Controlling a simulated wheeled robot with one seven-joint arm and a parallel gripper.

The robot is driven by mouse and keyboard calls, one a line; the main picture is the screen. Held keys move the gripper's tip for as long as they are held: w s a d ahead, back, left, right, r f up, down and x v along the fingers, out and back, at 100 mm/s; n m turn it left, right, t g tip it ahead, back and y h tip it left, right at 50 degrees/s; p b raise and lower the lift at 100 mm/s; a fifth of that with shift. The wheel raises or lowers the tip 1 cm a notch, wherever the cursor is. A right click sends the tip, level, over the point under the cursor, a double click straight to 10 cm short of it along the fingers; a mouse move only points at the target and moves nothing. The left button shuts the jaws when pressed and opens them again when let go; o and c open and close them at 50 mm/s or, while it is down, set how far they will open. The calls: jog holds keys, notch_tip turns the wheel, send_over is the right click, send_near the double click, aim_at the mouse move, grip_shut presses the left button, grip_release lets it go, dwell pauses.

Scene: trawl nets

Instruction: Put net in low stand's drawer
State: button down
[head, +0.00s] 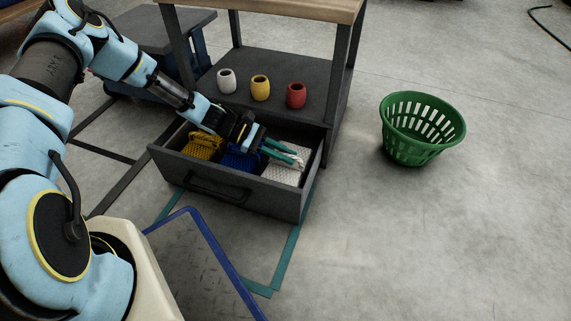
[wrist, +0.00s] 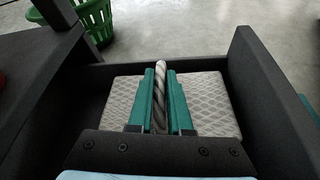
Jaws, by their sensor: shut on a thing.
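The low stand's drawer (head: 225,182) is pulled open. It holds a yellow net (head: 205,146) at the left, a blue net (head: 240,157) in the middle and a white net (head: 285,176) at the right. My gripper (head: 296,158) reaches over the drawer from the left, its teal fingers above the white net. The net lies between the dark drawer walls (wrist: 255,80). My arm partly hides the blue net.
White (head: 226,81), yellow (head: 260,88) and red (head: 296,95) pots stand on the stand's shelf (head: 255,65) above the drawer. A green basket (head: 422,128) stands on the floor to the right. The floor (head: 440,240) at the front right is clear.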

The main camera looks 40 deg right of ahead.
aim_at(286, 164)
notch_tip(286, 164, down, 3)
jog(key=shift+f+b, duration=0.1)
jog(key=shift+b, duration=0.45)
jog(key=c, duration=0.8)
grip_release()
jog(key=shift+c, duration=0.2)
